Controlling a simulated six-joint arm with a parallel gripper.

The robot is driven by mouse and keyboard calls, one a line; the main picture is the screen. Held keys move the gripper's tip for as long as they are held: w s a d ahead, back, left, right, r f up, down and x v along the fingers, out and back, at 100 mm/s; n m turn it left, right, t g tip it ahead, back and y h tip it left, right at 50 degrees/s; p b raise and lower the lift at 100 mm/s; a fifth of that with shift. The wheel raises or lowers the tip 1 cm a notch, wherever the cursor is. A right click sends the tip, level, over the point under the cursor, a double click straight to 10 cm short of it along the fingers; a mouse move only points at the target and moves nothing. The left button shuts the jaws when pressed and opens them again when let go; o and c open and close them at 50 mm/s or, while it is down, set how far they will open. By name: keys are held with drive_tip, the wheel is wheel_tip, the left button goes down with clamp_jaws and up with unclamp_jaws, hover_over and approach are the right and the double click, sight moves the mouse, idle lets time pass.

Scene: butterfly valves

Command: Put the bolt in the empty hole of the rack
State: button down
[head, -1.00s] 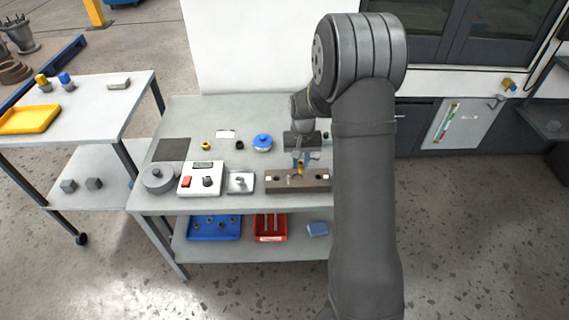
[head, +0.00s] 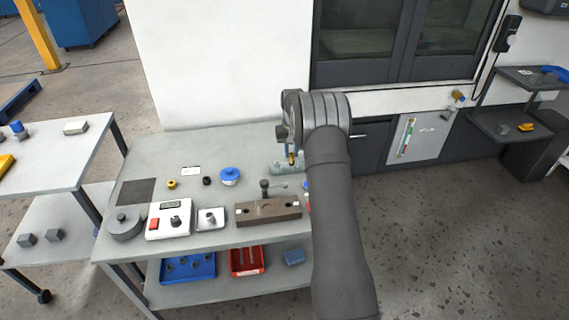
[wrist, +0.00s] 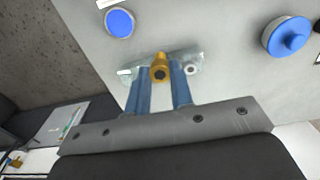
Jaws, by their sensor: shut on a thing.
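My gripper (head: 290,154) is over the back right of the grey workbench, its blue fingers shut on a gold bolt. In the wrist view the bolt (wrist: 159,60) shows between the fingertips (wrist: 160,80), its round end with a dark socket facing the camera. The pale green rack (head: 280,170) lies beneath the gripper, and it also shows in the wrist view (wrist: 126,73). A pale ring with a dark centre (wrist: 194,69) is on the rack beside the bolt. The bolt's lower end is hidden, so I cannot tell whether it is in a hole.
A brown block (head: 284,212) with a black-knobbed upright part stands in front of the rack. A blue round part (head: 230,175) is left of it. A white box (head: 168,221), small tray and grey disc line the bench's front. My arm hides the bench's right end.

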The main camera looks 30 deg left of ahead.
drive_tip(key=w+f, duration=0.5)
drive_tip(key=w, duration=0.5)
drive_tip(key=shift+d+f, duration=0.35)
drive_tip(key=shift+f, duration=0.4)
idle(1.2)
drive_tip(key=shift+f, duration=0.35)
drive_tip(key=shift+f, duration=0.4)
drive_tip(key=shift+f, duration=0.3)
drive_tip(key=shift+f, duration=0.3)
idle(0.9)
drive_tip(key=c, duration=0.8)
unclamp_jaws()
